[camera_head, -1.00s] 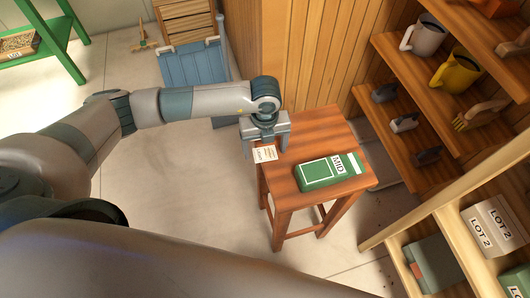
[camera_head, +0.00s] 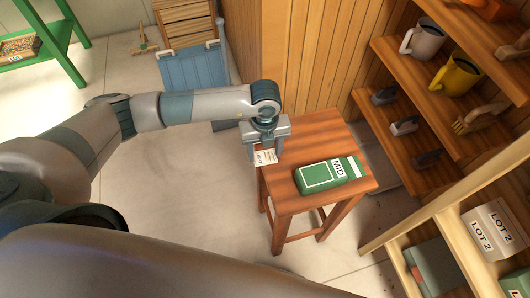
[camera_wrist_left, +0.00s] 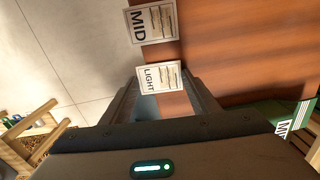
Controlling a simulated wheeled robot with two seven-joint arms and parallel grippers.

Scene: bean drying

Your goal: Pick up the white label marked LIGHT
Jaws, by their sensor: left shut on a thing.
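The white LIGHT label (camera_wrist_left: 158,78) shows between my left fingertips in the left wrist view, by the edge of the wooden stool (camera_head: 320,125). My left gripper (camera_head: 265,151) is shut on it at the stool's left edge; its fingers also show in the wrist view (camera_wrist_left: 160,91). A second white label, marked MID (camera_wrist_left: 151,23), lies just beyond it at the same edge. In the head view a white label (camera_head: 265,158) shows at the fingertips, its print too small to read. My right gripper is not in view.
A green packet marked MID (camera_head: 325,175) lies on the stool, right of my left gripper. Wooden shelves (camera_head: 410,65) with jugs and small tools stand at the right. A box marked LOT 2 (camera_head: 493,226) sits lower right. Clear floor (camera_head: 185,190) lies left of the stool.

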